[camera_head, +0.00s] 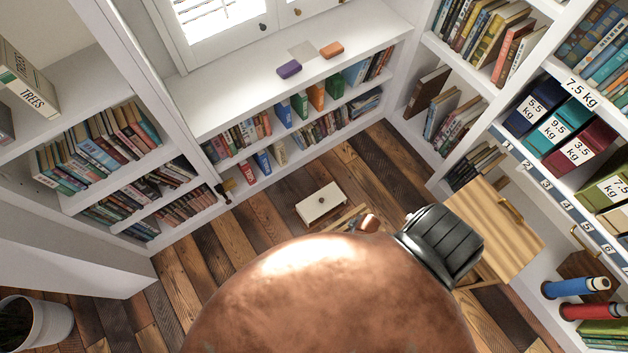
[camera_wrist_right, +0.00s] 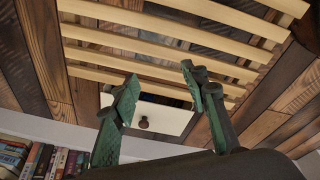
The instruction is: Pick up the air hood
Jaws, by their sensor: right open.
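What the dome rests on is hidden. My right gripper (camera_wrist_right: 160,88) is open and empty in the right wrist view, its green-padded fingers apart in front of pale wooden slats (camera_wrist_right: 160,49). The dome is not recognizable in that view. My left gripper is not in view.
A white box with a knob (camera_head: 320,203) stands on the plank floor. A wooden panel with a handle (camera_head: 505,240) is at right. Bookshelves surround the room; the right shelf holds weight-labelled boxes (camera_head: 575,150). A bucket (camera_head: 38,322) stands lower left. Some floor at left is clear.

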